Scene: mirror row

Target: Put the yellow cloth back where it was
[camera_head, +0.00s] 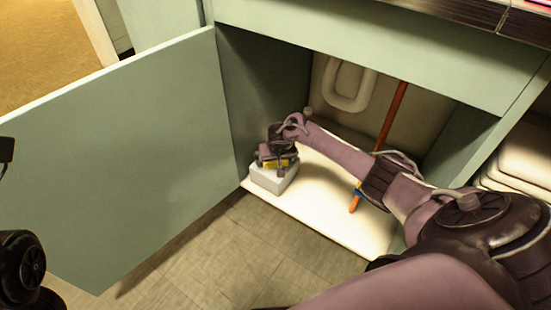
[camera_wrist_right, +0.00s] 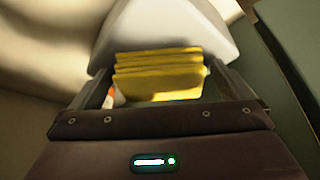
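The yellow cloth (camera_head: 279,163) is at the top of a small pale box (camera_head: 273,180) at the front left of the open cabinet. In the right wrist view the cloth (camera_wrist_right: 160,73) is folded in several layers and fills most of the space between my right gripper's fingers (camera_wrist_right: 165,85). A pale surface shows behind it. My right gripper (camera_head: 277,160) reaches down over the box. Its fingers stand apart on either side of the cloth; I cannot tell whether they press on it.
The green cabinet door (camera_head: 110,160) stands wide open on the left. Inside are an orange rod (camera_head: 391,120) leaning upright and a white looped pipe (camera_head: 349,85). The pale cabinet floor (camera_head: 335,215) has bare room right of the box. Pale stacked things (camera_head: 520,160) sit at far right.

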